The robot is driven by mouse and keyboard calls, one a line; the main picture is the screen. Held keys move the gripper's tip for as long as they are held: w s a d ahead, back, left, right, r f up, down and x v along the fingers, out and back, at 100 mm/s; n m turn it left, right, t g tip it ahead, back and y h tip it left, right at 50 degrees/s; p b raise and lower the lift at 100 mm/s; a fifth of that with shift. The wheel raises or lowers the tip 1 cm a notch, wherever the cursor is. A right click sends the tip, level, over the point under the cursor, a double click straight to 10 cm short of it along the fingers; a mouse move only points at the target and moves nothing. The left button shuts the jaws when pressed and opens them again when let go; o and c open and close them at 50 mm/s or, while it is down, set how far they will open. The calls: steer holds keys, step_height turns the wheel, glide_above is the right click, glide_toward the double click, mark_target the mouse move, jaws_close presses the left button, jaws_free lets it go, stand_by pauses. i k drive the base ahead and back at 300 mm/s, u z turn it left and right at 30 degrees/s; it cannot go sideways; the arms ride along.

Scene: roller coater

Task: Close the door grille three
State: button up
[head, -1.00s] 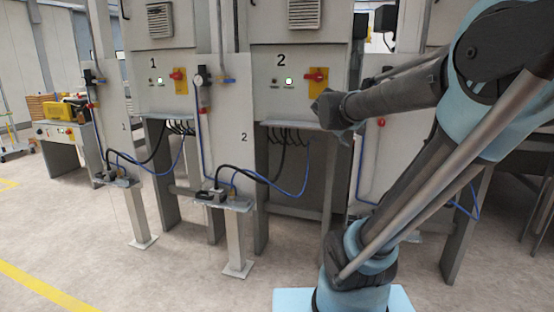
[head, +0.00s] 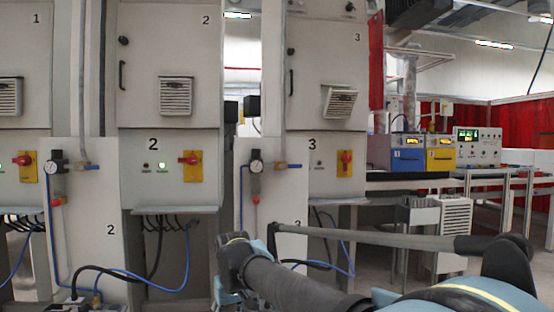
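The door of cabinet three (head: 317,50) is pale grey and carries a black handle and the number 3. Its grille (head: 339,103) is a slatted vent panel low on the door. It looks skewed, its sides slanting, and seems to stand out from the door at an angle, unlike the upright grille of cabinet two (head: 176,96). My arm shows at the bottom of the head view, below and in front of cabinet three, apart from the grille. I cannot make out any gripper fingers.
Cabinet two's lower panel (head: 171,169) and cabinet three's lower panel (head: 337,163) have yellow-backed red switches. A post panel with a gauge (head: 256,165) stands between them. Benches with a blue device (head: 408,152) and a yellow device (head: 440,152) are at the right.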

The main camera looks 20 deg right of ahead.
mark_target(340, 103)
steer(key=z, duration=1.35)
steer(key=k, duration=0.5)
steer(key=z, duration=1.5)
steer(key=i, duration=0.6)
steer(key=u, duration=1.65)
